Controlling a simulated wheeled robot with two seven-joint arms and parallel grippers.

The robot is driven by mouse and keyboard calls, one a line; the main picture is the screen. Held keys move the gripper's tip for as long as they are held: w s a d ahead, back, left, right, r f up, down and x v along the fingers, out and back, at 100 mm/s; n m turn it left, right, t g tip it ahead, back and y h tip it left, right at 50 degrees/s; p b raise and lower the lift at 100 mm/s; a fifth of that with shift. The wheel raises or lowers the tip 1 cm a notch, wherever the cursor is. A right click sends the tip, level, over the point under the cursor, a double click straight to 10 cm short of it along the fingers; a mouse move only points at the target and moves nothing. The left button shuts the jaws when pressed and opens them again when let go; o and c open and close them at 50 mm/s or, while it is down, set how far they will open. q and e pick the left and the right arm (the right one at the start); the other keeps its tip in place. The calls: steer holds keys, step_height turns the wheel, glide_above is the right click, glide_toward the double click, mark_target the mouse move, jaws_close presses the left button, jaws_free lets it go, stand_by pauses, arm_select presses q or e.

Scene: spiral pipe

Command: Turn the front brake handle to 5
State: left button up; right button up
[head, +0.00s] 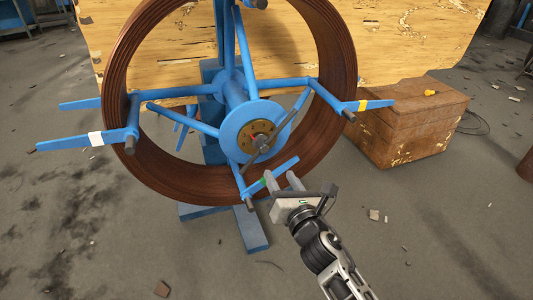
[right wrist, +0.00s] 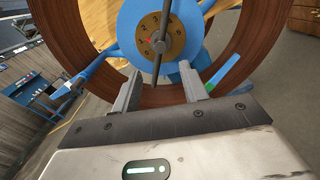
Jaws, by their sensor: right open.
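The brake handle (head: 284,114) is a thin dark bar through the hub of the blue spool stand. In the head view it slants from upper right to lower left. A brass dial (head: 260,135) with numbers sits behind its centre. The dial also shows in the right wrist view (right wrist: 150,45), with a small red mark left of the centre; I cannot read which number is set. My right gripper (head: 281,178) is open, below and right of the hub. In the right wrist view the handle's lower end (right wrist: 157,75) appears between the spread fingers, with no visible contact. My left gripper is not in view.
A brown coil of pipe (head: 342,45) surrounds the hub. Blue arms (head: 365,105) with coloured bands stick out, one close to my right gripper. A wooden chest (head: 405,135) stands at right, a large wooden board behind. The concrete floor is mostly clear, with small debris.

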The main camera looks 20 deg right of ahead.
mark_target(265, 149)
steer(key=w+b, duration=0.1)
steer(key=w, duration=0.9)
steer(key=shift+w+a+b, duration=0.2)
steer(key=shift+w+b, duration=0.15)
jaws_close()
